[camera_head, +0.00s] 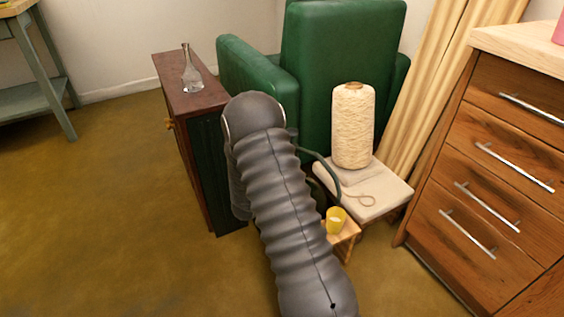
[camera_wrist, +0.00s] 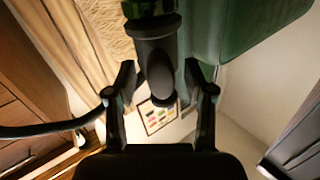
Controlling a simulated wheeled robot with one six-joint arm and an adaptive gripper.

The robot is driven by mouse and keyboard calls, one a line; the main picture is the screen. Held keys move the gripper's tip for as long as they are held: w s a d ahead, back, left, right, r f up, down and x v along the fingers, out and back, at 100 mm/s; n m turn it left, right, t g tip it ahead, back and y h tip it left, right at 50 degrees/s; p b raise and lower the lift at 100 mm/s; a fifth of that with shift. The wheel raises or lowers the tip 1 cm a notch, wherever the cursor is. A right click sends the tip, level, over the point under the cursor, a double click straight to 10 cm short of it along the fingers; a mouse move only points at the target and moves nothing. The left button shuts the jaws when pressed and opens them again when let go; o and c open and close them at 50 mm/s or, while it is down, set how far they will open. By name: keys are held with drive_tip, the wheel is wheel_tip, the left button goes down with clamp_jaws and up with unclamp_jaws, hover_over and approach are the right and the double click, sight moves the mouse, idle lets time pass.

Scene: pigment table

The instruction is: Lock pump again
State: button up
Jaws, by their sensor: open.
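In the wrist view, a black rounded piece that looks like the pump (camera_wrist: 156,45) comes down from the top edge between my fingers. A dark green part (camera_wrist: 150,8) shows above it, cut off by the frame. My gripper (camera_wrist: 161,74) is open, with one finger on each side of the black piece. A gap shows on the right; I cannot tell whether the left finger touches. The pump's locked or unlocked state cannot be told. In the head view, my arm hides my gripper and the pump.
A green armchair (camera_head: 345,60) stands behind my arm. A yarn cone (camera_head: 352,125) stands on a pale-topped stand (camera_head: 385,196). A yellow cup (camera_head: 336,220) is below it. A dark red cabinet (camera_head: 172,75) bears a glass bottle (camera_head: 192,75). A wooden drawer chest (camera_head: 490,170) is right.

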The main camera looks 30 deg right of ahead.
drive_tip(key=shift+w+d, duration=0.2)
drive_tip(key=shift+d, duration=0.05)
clamp_jaws()
